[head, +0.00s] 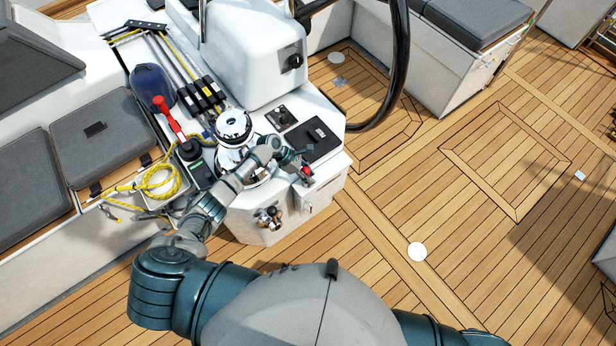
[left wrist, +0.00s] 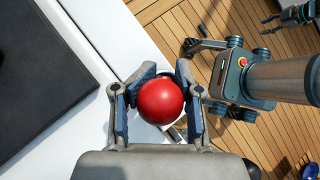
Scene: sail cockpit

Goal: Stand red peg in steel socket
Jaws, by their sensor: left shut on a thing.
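The red peg (head: 306,171) shows in the head view as a small red spot at my left gripper (head: 298,160), over the right end of the white console. In the left wrist view its round red top (left wrist: 162,101) sits between the two blue-padded fingers of that gripper (left wrist: 160,105). The gripper is shut on it. The peg's lower part is hidden beneath its top. A pale, steel-like edge shows just below and right of the red top; I cannot tell whether it is the socket.
The white console (head: 325,180) has a dark panel (head: 312,140) and a winch (head: 234,127) close to my left forearm. The black wheel (head: 398,70) stands behind.

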